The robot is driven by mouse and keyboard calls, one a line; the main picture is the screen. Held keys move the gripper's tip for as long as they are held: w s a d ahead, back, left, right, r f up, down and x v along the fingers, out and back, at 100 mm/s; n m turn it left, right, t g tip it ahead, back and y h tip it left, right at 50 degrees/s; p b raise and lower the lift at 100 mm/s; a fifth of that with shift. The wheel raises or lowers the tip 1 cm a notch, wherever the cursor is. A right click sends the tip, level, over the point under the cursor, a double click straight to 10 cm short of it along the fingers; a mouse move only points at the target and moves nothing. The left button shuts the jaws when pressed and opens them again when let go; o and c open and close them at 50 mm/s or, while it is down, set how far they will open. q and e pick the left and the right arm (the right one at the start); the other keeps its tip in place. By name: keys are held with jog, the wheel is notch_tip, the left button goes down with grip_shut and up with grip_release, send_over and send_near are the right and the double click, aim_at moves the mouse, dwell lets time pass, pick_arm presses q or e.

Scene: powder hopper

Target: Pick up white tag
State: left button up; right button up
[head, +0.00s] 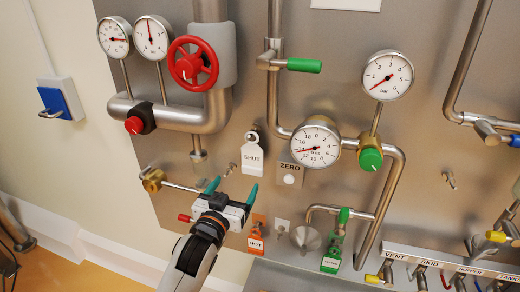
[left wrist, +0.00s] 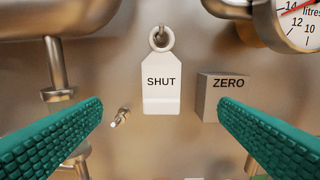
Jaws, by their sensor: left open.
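The white tag (head: 253,159) reads "SHUT" and hangs by its ring from a peg on the metal panel in the head view. In the left wrist view the white tag (left wrist: 161,82) hangs upright between and beyond my fingers. My left gripper (head: 231,188) is open and empty, below and to the left of the tag in the head view. Its two green fingers show at both sides of the left wrist view (left wrist: 160,125), apart from the tag. My right gripper is not in view.
A box marked "ZERO" (left wrist: 222,95) sticks out just right of the tag. A small bare peg (left wrist: 121,117) is at its lower left. A litres dial (head: 316,145) and pipes are to the right. A red handwheel (head: 193,64) is above left.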

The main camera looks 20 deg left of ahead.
pick_arm(q)
jog(key=p, duration=0.2)
send_near(252, 159)
jog(key=w, duration=0.2)
jog(key=w+p, duration=0.1)
jog(key=w, duration=0.4)
jog(key=shift+w+d+r+p, duration=0.1)
jog(key=shift+w+d+p, duration=0.05)
jog(key=shift+w+p, duration=0.15)
jog(key=shift+w, duration=0.2)
jog(key=shift+s, duration=0.1)
jog(key=shift+c, duration=0.7)
jog(key=c, duration=0.9)
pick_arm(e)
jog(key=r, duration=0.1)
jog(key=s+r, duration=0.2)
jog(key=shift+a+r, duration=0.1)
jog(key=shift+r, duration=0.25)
